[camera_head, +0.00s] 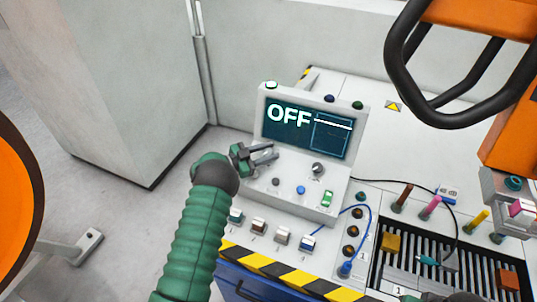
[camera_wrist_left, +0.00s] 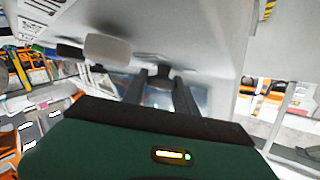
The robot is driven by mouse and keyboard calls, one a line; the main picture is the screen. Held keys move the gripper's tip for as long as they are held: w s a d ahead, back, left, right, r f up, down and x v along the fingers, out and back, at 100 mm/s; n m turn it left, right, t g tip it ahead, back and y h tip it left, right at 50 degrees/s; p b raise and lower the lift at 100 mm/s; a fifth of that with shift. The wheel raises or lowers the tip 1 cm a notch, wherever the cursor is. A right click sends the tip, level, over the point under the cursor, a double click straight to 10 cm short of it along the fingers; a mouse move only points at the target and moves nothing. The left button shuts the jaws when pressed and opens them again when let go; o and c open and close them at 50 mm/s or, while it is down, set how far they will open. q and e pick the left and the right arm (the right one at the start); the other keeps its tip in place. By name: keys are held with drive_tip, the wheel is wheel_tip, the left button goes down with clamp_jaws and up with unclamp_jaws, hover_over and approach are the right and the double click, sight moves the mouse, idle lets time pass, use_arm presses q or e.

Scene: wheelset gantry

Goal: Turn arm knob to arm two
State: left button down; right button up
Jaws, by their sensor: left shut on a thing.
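The grey control console (camera_head: 289,205) has a slanted face and a screen (camera_head: 330,135) reading OFF. My left gripper (camera_head: 274,152) reaches in from the left to the left part of the face, just below the screen. In the left wrist view, its two fingers (camera_wrist_left: 160,82) are shut on a dark knob (camera_wrist_left: 159,71). In the head view the gripper largely hides this knob, and its pointer cannot be read. A second dark knob (camera_head: 318,169) stands free on the right of the face.
Below the knobs are a dark button (camera_head: 276,181), a blue button (camera_head: 300,189) and a green switch (camera_head: 327,198). A blue cable (camera_head: 369,225) runs at the console's right. A black looped bar (camera_head: 400,70) hangs at the upper right.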

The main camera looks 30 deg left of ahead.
use_arm(q)
drive_tip(key=shift+f+g, duration=0.1)
drive_tip(key=shift+g, duration=0.2)
drive_tip(key=c, duration=1.2)
unclamp_jaws()
drive_tip(key=shift+o, duration=0.9)
drive_tip(key=shift+h, duration=0.3)
